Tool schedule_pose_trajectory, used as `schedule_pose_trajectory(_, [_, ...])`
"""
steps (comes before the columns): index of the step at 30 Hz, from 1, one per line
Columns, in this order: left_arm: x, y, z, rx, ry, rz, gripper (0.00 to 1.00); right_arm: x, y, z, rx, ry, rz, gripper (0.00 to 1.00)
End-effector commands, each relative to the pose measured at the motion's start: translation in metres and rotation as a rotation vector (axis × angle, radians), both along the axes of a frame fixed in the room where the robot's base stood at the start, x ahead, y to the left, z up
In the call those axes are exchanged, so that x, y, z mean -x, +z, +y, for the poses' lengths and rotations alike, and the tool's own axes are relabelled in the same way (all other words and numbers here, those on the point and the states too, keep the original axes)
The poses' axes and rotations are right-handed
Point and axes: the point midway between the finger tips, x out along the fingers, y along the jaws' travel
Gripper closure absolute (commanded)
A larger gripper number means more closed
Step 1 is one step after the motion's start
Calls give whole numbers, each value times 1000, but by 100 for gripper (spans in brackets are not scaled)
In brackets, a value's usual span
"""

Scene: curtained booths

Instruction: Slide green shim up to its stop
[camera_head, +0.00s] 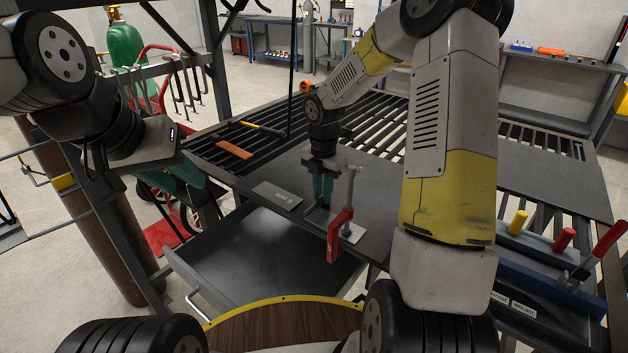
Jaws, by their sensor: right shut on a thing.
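My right gripper (321,201) points down at the front of the dark table (380,188), its teal fingers shut just left of a red clamp (340,236). A thin green edge at the fingertips looks like the green shim (311,209); the fingers hide most of it. A light metal plate (352,232) lies under the clamp, beside the fingertips. I cannot make out the stop or any gap to it. My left gripper (205,190) hangs off the table's left side, apart from the work; its jaw opening cannot be judged.
A labelled plate (277,195) lies left of the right gripper. An orange-brown strip (234,149) and a yellow-handled tool (262,128) lie on the slats. A blue rack (540,265) with coloured handles stands at right. An open drawer (250,262) is below the table.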

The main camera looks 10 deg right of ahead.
Motion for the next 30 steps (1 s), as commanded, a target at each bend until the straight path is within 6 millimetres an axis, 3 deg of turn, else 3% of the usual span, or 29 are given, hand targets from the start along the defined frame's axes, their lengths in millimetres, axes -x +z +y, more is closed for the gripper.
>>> schedule_pose_trajectory(25, [0, 0, 0, 0, 0, 0, 64, 2, 0, -2, 0, 0, 0, 100])
schedule_pose_trajectory(26, [0, 0, 0, 0, 0, 0, 64, 2, 0, -2, 0, 0, 0, 77])
schedule_pose_trajectory(29, [0, 0, 0, 0, 0, 0, 64, 2, 0, -2, 0, 0, 0, 57])
schedule_pose_trajectory(30, [0, 0, 0, 0, 0, 0, 64, 2, 0, -2, 0, 0, 0, 57])
